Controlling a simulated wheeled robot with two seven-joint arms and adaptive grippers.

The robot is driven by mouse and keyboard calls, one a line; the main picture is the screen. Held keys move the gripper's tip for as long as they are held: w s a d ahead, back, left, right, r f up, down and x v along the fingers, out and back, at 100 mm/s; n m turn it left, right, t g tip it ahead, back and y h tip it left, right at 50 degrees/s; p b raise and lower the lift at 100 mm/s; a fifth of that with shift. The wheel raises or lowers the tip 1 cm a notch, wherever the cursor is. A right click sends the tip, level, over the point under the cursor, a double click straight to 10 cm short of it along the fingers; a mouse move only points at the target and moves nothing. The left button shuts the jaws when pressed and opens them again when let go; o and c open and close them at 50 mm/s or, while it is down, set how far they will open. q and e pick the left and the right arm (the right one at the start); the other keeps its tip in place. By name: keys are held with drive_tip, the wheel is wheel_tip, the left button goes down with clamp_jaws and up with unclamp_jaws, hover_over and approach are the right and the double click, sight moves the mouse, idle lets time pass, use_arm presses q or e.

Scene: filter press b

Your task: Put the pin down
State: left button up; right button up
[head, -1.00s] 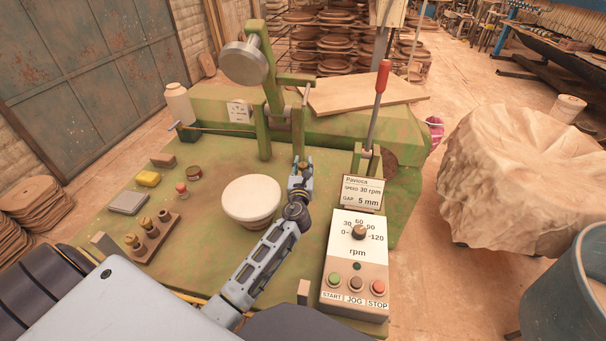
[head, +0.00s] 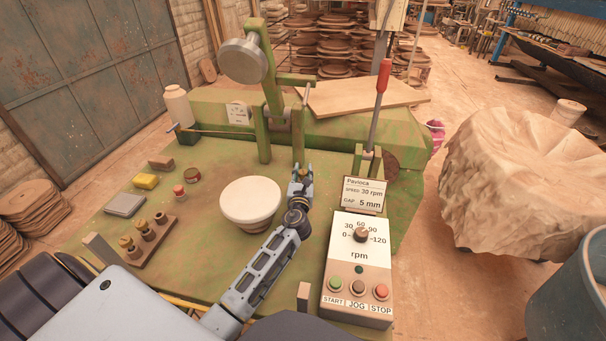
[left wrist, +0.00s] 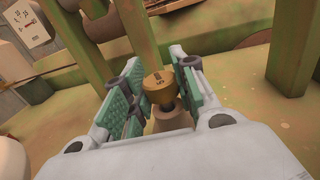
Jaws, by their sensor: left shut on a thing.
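My left gripper (head: 301,176) is over the green bench, to the right of the white round-topped bowl (head: 250,199) and in front of the green upright posts. In the left wrist view its two green-padded fingers (left wrist: 157,92) are shut on a pin with a brass-coloured head (left wrist: 158,86). The grey stem shows below the head, with a tan part (left wrist: 168,119) near it; the pin's lower end is hidden. In the head view the pin is mostly hidden by the gripper. A wooden rack (head: 151,246) with brass-headed pieces stands at the left of the bench. My right gripper is out of view.
A control box (head: 356,270) with dial and buttons stands right of my left arm. A red-handled lever (head: 380,95) rises behind it. The bench between bowl and back block is fairly clear.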

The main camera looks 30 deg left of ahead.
use_arm(q)
drive_tip(key=o, duration=1)
drive_tip(key=shift+o, duration=0.3)
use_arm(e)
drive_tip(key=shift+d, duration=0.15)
use_arm(q)
drive_tip(key=shift+r, duration=0.1)
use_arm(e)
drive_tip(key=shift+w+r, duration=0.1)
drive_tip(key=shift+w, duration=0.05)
use_arm(q)
drive_tip(key=v, duration=1.2)
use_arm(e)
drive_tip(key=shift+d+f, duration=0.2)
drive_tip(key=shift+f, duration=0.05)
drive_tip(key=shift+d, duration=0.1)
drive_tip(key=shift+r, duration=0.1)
